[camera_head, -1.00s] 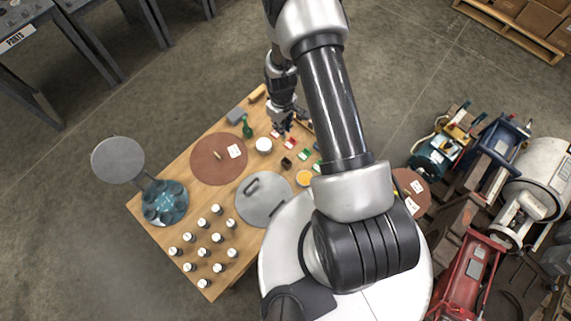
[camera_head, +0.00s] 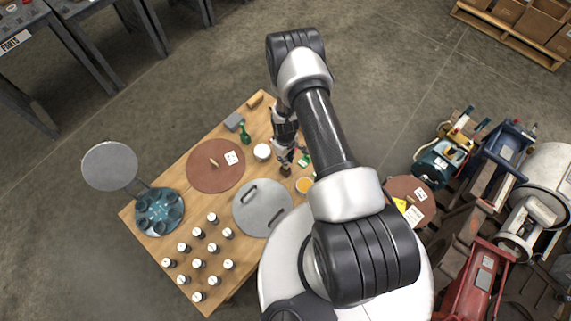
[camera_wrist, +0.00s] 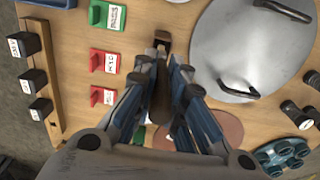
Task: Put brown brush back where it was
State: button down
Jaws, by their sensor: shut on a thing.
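The brown brush (camera_wrist: 161,104) shows in the wrist view as a dark brown shape between my fingers. My gripper (camera_wrist: 167,75) is shut on it, and the fingers hide part of it.
On the wooden table (camera_head: 205,150), a grey handled disc (camera_head: 262,208) and an orange bowl (camera_head: 304,185) are near my gripper. Red (camera_wrist: 104,61) and green (camera_wrist: 107,15) labelled pieces lie beside it. A white jar (camera_head: 262,152) and a brown disc (camera_head: 205,178) are to the left.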

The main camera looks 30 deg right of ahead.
jog(key=shift+f+b, duration=0.7)
jog(key=shift+f, duration=1.4)
jog(key=shift+f, duration=0.15)
jog(key=c, duration=1.7)
grip_release()
jog(key=shift+o, duration=0.2)
